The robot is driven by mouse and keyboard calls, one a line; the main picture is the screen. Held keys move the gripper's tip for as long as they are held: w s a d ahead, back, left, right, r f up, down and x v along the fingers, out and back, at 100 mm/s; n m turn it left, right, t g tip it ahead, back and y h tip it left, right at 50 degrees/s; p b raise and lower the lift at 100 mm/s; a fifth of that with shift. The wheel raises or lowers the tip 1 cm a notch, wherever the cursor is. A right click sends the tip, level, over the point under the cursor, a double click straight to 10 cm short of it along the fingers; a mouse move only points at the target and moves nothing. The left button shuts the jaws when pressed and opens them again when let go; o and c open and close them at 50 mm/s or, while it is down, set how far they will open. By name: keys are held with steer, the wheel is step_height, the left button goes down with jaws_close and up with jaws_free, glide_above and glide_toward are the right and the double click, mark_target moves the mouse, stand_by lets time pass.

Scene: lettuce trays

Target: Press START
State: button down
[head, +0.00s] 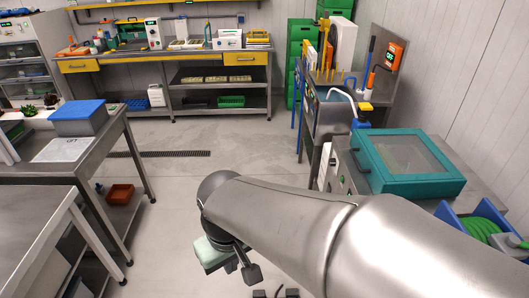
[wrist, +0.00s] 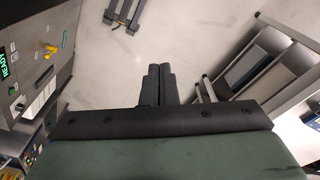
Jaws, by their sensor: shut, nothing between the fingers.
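My gripper (wrist: 159,72) is shut and empty, with its two dark fingers together over the floor in the wrist view. In the head view my gripper (head: 253,277) hangs low in front of the machine with the teal-framed lid (head: 377,176). The machine's front panel (head: 343,183) is seen edge-on there. In the wrist view a control panel (wrist: 24,75) at the left edge carries a green READY display (wrist: 8,62) and small buttons. My fingers are well apart from it. No START label can be read, so I cannot tell which button it is.
A steel bench with a blue-lidded box (head: 79,118) stands at left. A back workbench (head: 175,85) holds several tools. Mid floor is clear.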

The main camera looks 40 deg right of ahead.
steer(key=shift+w+d, duration=0.1)
steer(key=w+d+f+m+h+b, duration=0.1)
steer(key=w+d+f+h+b, duration=0.1)
steer(key=w+d+f+b, duration=0.4)
steer(key=w+d+f+m+h+b, duration=0.1)
steer(key=w+d+f+h+b, duration=0.15)
steer(key=w+d+b, duration=0.6)
steer(key=w+d+f+m+h+b, duration=0.15)
steer(key=w+d+f, duration=0.35)
steer(key=d, duration=0.6)
steer(key=w+d+f+h+b, duration=0.2)
steer(key=w+d+f+b, duration=0.1)
steer(key=d, duration=0.6)
steer(key=w+d+f+n+h+b, duration=0.1)
steer(key=w+d+f+h+b, duration=0.1)
steer(key=d+f+b, duration=0.4)
steer(key=w+d+f+h+b, duration=0.3)
steer(key=d+f, duration=0.5)
steer(key=d, duration=0.6)
steer(key=shift+w+f+b, duration=0.25)
steer(key=shift+w+b, duration=0.5)
steer(key=shift+b, duration=0.1)
